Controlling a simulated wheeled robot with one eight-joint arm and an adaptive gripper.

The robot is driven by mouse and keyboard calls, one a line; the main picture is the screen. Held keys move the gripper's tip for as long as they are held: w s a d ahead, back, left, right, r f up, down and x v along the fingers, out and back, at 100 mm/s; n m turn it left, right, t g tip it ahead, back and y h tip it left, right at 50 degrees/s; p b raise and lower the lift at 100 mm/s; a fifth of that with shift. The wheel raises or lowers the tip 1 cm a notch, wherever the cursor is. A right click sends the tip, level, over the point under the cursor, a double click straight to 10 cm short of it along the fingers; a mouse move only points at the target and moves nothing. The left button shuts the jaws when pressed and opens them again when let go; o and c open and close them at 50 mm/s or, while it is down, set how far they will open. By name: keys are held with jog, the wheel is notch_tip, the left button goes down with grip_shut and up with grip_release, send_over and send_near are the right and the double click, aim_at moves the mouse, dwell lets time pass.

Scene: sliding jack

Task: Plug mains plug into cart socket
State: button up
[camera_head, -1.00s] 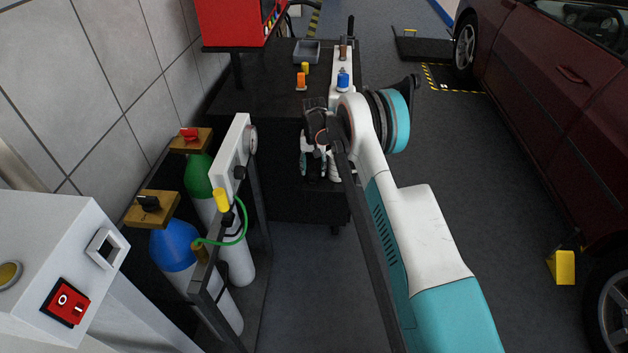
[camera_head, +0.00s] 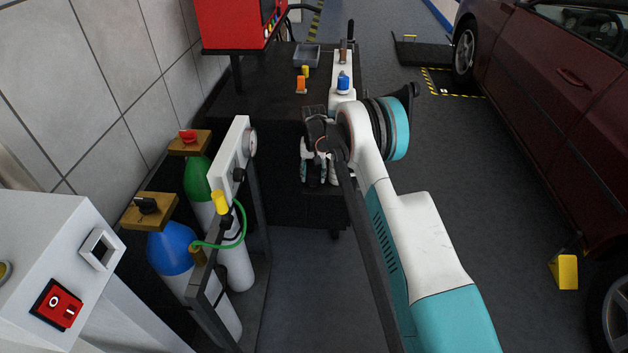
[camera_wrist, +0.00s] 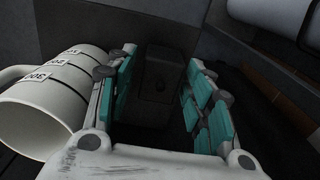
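My gripper (camera_head: 318,170) points down in front of the dark cart (camera_head: 265,105) in the head view. In the wrist view, its two teal-padded fingers (camera_wrist: 160,95) stand on either side of a black block-shaped object (camera_wrist: 158,75), which may be the mains plug. The pads lie close to its sides, but I cannot tell whether they touch it. Its lower part is in shadow. A white cabinet (camera_head: 45,235) at left carries a square framed opening (camera_head: 99,249) and a red rocker switch (camera_head: 57,304). I cannot tell whether that opening is the cart socket.
A white mug with number marks (camera_wrist: 50,100) stands close left of the fingers. A gas-bottle rack (camera_head: 228,165) with green (camera_head: 196,178) and blue (camera_head: 171,248) bottles stands left of my arm. A red machine (camera_head: 235,25) is at the back; a dark red car (camera_head: 560,100) is right.

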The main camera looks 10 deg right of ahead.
aim_at(314, 173)
jog(key=c, duration=0.8)
jog(key=shift+r, duration=0.15)
jog(key=shift+r+p, duration=0.95)
jog(key=shift+r, duration=1.45)
